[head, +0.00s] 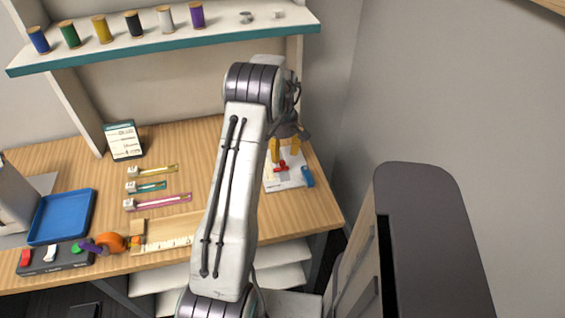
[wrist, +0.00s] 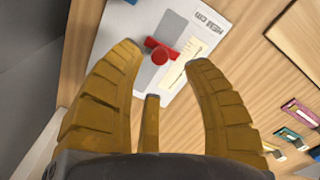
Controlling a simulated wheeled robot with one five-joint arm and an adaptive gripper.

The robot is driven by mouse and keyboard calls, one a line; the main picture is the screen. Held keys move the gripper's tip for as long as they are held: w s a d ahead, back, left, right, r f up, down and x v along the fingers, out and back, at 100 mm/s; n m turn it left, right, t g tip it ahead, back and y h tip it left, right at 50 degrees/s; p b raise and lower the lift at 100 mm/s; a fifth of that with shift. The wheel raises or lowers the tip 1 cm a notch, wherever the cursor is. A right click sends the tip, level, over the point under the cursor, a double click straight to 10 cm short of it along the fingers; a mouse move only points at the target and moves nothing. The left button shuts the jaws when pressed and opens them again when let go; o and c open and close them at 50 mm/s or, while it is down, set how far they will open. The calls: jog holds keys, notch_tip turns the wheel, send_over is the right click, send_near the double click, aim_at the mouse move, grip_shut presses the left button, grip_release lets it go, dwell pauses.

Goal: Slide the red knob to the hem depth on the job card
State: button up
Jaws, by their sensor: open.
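The red knob (head: 281,167) sits on a pale hem gauge plate (head: 288,183) at the right end of the wooden bench. In the wrist view the red knob (wrist: 159,56) has a crossbar and lies on a grey strip beside a cream scale, on the plate marked "HEM CM" (wrist: 199,39). My gripper (head: 284,156) is open above the plate. In the wrist view its yellow fingers (wrist: 166,60) appear on either side of the knob; contact is not visible. The job card (head: 124,141) stands at the back left; its writing is too small to read.
A blue piece (head: 307,176) is at the plate's right edge. Yellow, teal and pink sliders (head: 158,202) lie mid-bench, with a ruler board (head: 168,231) in front. A blue tray (head: 62,217) and a switch box (head: 54,259) are at left. A shelf (head: 160,47) with thread spools hangs above.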

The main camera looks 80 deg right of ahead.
aim_at(282, 161)
jog(key=shift+f, duration=2.45)
jog(key=shift+c, duration=0.3)
grip_shut()
